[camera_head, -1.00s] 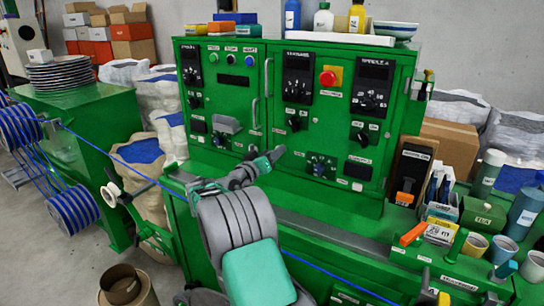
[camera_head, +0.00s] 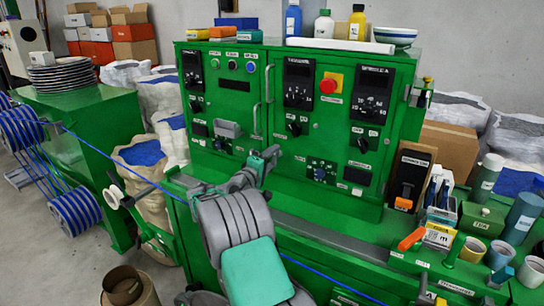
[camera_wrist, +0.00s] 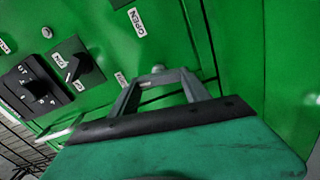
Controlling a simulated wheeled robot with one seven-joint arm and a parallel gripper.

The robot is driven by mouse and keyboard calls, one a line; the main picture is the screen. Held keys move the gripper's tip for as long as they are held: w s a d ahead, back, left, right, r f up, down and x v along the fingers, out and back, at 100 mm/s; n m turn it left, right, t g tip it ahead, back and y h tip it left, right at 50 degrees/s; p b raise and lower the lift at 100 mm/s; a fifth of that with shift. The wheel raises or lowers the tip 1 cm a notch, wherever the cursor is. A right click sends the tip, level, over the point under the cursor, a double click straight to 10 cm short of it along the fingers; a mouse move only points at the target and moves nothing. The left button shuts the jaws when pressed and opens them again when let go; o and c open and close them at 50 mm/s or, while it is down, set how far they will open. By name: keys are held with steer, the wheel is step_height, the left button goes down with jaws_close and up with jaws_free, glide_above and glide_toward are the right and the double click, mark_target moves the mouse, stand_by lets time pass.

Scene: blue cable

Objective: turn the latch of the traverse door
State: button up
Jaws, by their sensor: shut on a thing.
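I cannot read the door names surely.
Black dials (camera_wrist: 73,62) sit on the panel left of the fingers. A vertical door handle (camera_head: 256,118) is just above my gripper. A blue cable (camera_head: 128,172) runs across the front. Cups and bottles (camera_head: 487,172) crowd the right bench.

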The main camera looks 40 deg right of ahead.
steer(key=shift+n+p, duration=0.35)
steer(key=shift+n, duration=0.65)
steer(key=o, duration=1.4)
steer(key=b+v, duration=0.2)
steer(key=v, duration=0.5)
steer(key=shift+s+a, duration=0.1)
steer(key=shift+a, duration=0.3)
